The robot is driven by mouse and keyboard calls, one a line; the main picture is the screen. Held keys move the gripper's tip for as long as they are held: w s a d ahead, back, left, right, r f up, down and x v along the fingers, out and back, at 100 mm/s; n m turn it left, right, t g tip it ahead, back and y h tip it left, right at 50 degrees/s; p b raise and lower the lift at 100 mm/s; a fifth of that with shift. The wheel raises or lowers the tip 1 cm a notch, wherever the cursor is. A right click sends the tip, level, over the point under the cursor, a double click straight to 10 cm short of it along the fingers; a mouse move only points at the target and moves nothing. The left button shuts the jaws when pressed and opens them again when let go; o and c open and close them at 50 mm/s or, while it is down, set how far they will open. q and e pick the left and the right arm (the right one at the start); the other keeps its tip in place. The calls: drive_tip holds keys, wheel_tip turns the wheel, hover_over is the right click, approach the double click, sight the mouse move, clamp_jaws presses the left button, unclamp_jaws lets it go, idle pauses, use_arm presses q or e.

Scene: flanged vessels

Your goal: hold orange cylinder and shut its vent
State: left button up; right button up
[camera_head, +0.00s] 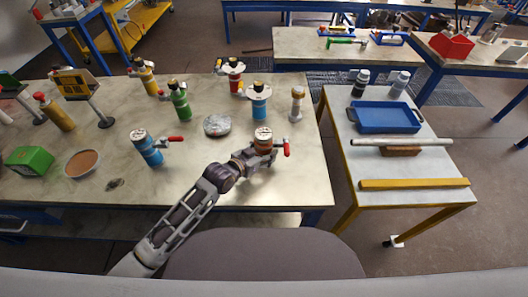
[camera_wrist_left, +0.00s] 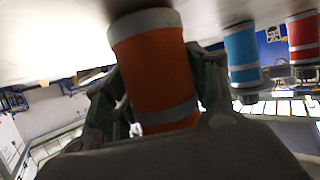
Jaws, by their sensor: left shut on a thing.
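The handle hangs down beside the body. My left gripper (camera_head: 258,158) reaches in from the lower left and is shut around the cylinder's body. In the left wrist view, which looks upside down, the orange cylinder (camera_wrist_left: 158,75) with grey bands sits between the fingers. The vent handle is not visible there. My right gripper is not in view.
A blue vessel (camera_head: 261,104) with a flange stands just behind, and a tan one (camera_head: 298,104) to its right. A blue cylinder with a red handle (camera_head: 147,147) is to the left. The bench (camera_head: 310,180) is clear at front right.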

use_arm(q)
drive_tip(key=shift+r, duration=0.15)
drive_tip(key=shift+f, duration=0.2)
drive_tip(key=o, duration=1)
drive_tip(key=shift+f, duration=0.15)
drive_tip(key=shift+c, duration=0.2)
drive_tip(key=c, duration=0.7)
drive_tip(key=shift+o, duration=0.2)
